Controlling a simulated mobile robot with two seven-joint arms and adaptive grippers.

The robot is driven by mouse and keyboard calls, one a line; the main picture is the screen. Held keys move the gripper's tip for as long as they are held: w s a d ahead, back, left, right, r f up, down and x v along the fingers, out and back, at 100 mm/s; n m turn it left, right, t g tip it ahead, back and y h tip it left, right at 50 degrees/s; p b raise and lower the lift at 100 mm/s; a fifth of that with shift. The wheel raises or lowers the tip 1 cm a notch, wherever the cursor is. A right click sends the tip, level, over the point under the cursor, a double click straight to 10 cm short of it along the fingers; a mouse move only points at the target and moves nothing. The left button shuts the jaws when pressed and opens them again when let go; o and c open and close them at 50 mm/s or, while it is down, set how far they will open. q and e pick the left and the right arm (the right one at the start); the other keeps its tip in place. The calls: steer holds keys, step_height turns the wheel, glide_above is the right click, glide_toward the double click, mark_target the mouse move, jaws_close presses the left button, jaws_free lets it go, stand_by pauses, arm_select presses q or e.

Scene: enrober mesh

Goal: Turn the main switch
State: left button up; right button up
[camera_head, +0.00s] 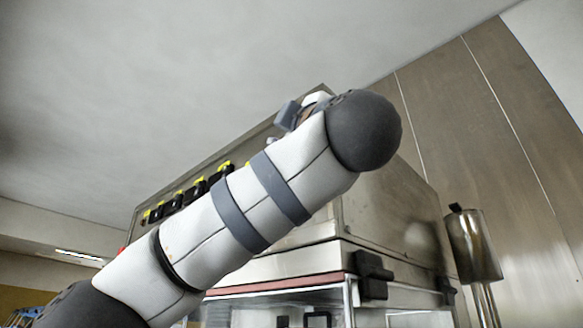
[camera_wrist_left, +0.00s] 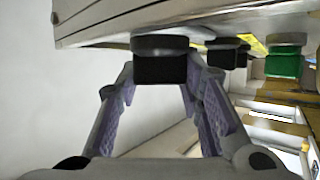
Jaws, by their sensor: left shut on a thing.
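A black rotary switch knob (camera_wrist_left: 160,66) sticks out of the metal panel (camera_wrist_left: 110,22) at the top of the left wrist view. I take it to be the main switch, but I read no label on it. My left gripper (camera_wrist_left: 158,80) has one finger on each side of this knob and is shut on it. In the head view my left arm crosses the machine from lower left to upper right. It hides the held knob and most of the gripper. My right gripper is in neither view.
Several black switches (camera_head: 188,195) with yellow labels line the panel left of my arm. In the left wrist view, another black knob (camera_wrist_left: 222,54) and a green button (camera_wrist_left: 285,62) are to the right. A steel cylinder (camera_head: 473,245) stands at right.

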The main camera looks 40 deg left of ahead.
arm_select(q)
steer(key=shift+n+g+h, duration=1)
steer(key=shift+n+g, duration=0.5)
steer(key=shift+g, duration=0.3)
steer(key=o, duration=1.2)
steer(key=v, duration=0.7)
steer(key=shift+s+d+f, duration=0.1)
steer(key=shift+s+d, duration=0.05)
steer(key=shift+d, duration=0.05)
steer(key=shift+c, duration=0.3)
